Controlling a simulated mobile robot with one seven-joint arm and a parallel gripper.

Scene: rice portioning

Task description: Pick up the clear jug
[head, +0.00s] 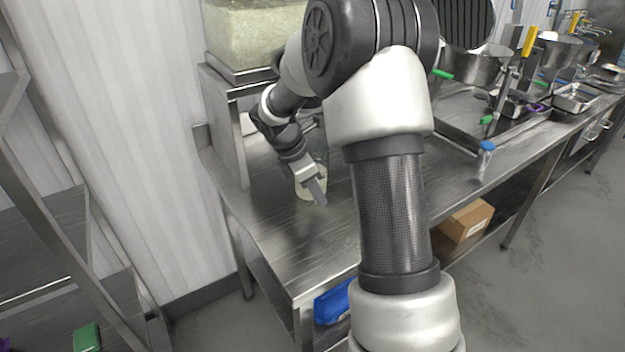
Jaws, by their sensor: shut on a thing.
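My gripper (316,192) is at the left part of the steel table, with its fingers pointing down to the right. It is shut on a small round clear jug (303,194) with pale contents or a pale tint. The fingers cover part of the jug's right side. I cannot tell whether the jug touches the table top or is just above it. My own arm crosses the middle of the view and hides the table behind it.
The steel table (270,238) is bare in front of the jug. A raised shelf (222,112) carries a large clear container of rice (252,38) behind it. A blue-capped bottle (484,160) stands near the table's right front edge. Pans and utensils lie further right.

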